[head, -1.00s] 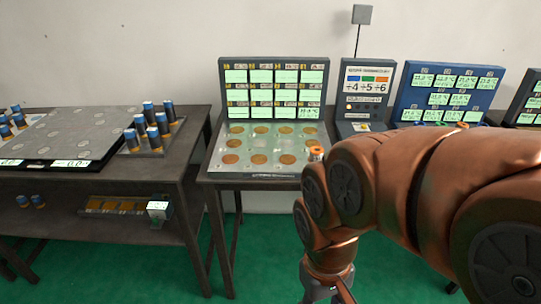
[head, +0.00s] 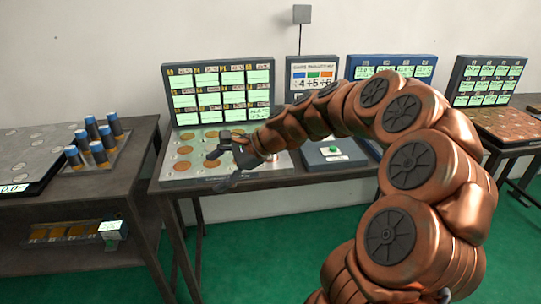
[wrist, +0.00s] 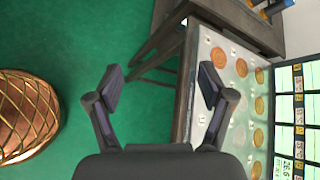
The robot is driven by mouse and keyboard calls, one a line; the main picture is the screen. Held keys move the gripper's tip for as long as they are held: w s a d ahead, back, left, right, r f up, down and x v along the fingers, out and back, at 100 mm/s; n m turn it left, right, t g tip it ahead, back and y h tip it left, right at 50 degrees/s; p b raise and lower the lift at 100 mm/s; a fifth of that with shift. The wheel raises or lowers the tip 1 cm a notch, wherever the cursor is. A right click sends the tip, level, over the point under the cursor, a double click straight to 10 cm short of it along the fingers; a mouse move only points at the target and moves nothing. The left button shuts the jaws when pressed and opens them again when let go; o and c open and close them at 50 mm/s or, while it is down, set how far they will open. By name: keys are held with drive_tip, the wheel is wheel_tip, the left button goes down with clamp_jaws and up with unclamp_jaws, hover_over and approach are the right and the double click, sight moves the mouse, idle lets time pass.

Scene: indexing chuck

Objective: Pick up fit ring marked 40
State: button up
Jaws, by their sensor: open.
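Several copper rings or discs lie on the pale plate (head: 240,177) of the middle station, one of them a copper disc (head: 183,166) at the near left. They also show in the wrist view, such as one copper disc (wrist: 218,57) near the plate's corner. I cannot read which is marked 40. My gripper (head: 216,166) is over the front of the plate in the head view and hides part of it. In the wrist view my gripper (wrist: 160,85) is open and empty, with its right finger over the plate's edge and green floor between the fingers.
A board of lit labels (head: 218,92) stands behind the plate. A left table holds blue-capped cylinders (head: 91,127). The green floor (head: 240,250) in front is clear.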

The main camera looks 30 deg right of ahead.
drive_tip(key=w+d+f+m+t+h, duration=0.1)
drive_tip(key=d+m, duration=0.3)
drive_tip(key=d, duration=0.4)
drive_tip(key=w+d+f+m+t+h+b, duration=0.1)
drive_tip(key=w+d+f+m+t, duration=0.2)
drive_tip(key=d, duration=0.6)
drive_tip(key=w+d+f+m+t+h, duration=0.1)
drive_tip(key=w+d+f+m+t, duration=0.1)
drive_tip(key=d+m, duration=0.4)
drive_tip(key=shift+w+d+h, duration=0.15)
drive_tip(key=shift+w+d, duration=0.05)
drive_tip(key=shift+d, duration=0.65)
drive_tip(key=shift+w+d+h, duration=0.15)
drive_tip(key=shift+w+d, duration=0.05)
drive_tip(key=shift+d, duration=0.65)
drive_tip(key=shift+w+d+f, duration=0.1)
drive_tip(key=shift+w+f, duration=0.05)
drive_tip(key=shift+f, duration=0.05)
drive_tip(key=shift+p+x, duration=0.4)
drive_tip(key=shift+x, duration=3.3)
drive_tip(key=shift+f, duration=0.1)
drive_tip(key=shift+c, duration=0.2)
clamp_jaws()
